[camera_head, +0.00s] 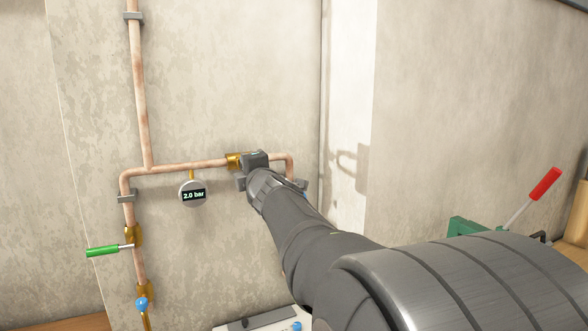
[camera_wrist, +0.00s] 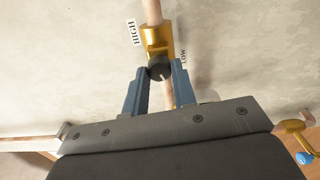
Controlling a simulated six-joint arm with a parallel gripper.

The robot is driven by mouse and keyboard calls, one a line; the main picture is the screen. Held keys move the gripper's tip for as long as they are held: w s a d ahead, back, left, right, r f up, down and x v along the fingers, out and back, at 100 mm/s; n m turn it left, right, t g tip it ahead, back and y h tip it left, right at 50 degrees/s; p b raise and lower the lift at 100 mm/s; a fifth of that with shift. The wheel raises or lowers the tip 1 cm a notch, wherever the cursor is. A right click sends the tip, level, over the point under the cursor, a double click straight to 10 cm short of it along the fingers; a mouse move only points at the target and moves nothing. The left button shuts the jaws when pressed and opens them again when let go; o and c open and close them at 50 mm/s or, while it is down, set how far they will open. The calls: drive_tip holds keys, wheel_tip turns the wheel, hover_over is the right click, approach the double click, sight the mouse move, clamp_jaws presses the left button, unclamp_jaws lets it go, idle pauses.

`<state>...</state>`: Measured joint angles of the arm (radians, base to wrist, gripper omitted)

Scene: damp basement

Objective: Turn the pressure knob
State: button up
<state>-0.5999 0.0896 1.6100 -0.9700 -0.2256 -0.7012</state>
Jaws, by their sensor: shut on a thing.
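The pressure knob (camera_wrist: 159,69) is a small dark round knob on a brass valve body (camera_wrist: 155,40), seen in the wrist view between HIGH and LOW labels. My gripper (camera_wrist: 160,80) has its two blue fingers shut on the knob, one at each side. In the head view my gripper (camera_head: 252,170) is at the brass body (camera_head: 234,161) on the copper pipe, and it hides the knob there. The round gauge (camera_head: 193,194) hangs below the pipe to the left and reads 2.0 bar.
A green lever (camera_head: 103,251) sticks out left of the vertical copper pipe (camera_head: 139,90). A blue knob (camera_head: 142,304) is below it. A red-handled lever (camera_head: 545,184) rises by a green object (camera_head: 465,227) at the right.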

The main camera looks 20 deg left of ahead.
drive_tip(key=o, duration=1)
drive_tip(key=v, duration=1.7)
drive_tip(key=shift+s+d+r, duration=0.1)
drive_tip(key=shift+s+d, duration=0.05)
drive_tip(key=shift+s, duration=0.05)
drive_tip(key=shift+w, duration=0.1)
drive_tip(key=x, duration=1.7)
